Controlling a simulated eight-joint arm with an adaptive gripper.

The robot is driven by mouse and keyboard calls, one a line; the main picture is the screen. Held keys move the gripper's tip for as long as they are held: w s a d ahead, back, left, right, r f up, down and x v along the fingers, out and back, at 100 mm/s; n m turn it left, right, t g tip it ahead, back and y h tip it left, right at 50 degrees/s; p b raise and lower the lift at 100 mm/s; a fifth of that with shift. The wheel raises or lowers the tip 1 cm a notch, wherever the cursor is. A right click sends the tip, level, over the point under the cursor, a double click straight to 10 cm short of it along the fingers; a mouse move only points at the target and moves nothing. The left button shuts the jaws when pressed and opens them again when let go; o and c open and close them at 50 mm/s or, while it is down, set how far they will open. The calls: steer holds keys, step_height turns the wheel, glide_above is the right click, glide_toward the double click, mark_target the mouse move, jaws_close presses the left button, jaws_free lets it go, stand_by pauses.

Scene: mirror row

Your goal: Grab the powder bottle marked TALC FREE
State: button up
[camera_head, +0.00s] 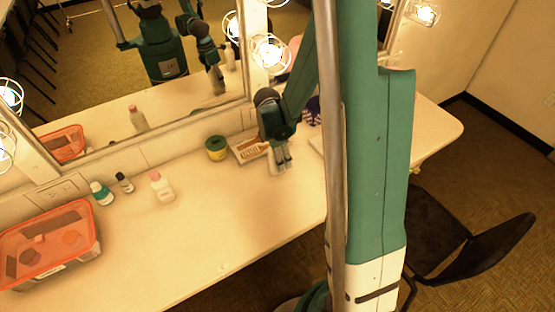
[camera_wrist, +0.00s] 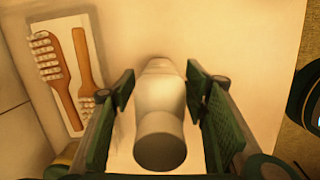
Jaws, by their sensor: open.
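My gripper (camera_head: 281,163) is open and low over the counter in the head view. In the wrist view a plain white bottle (camera_wrist: 160,110) stands between its two fingers, with a gap on each side. No label on it can be read from here. In the head view this bottle (camera_head: 272,162) is mostly hidden by the fingers. Another white bottle with a pink cap (camera_head: 162,188) stands well to the left. Its label is too small to read.
A tray with brushes (camera_head: 250,148) lies left of my gripper, beside a green and yellow jar (camera_head: 216,148). Farther left are a teal-capped bottle (camera_head: 102,193), a small dark-capped bottle (camera_head: 124,182) and an orange-lidded box (camera_head: 50,240). The mirror (camera_head: 110,70) stands behind.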

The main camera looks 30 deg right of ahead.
steer(key=c, duration=1.2)
steer(key=shift+o, duration=0.2)
steer(key=shift+r, duration=0.15)
steer(key=shift+r+p, duration=0.75)
steer(key=shift+r, duration=4.1)
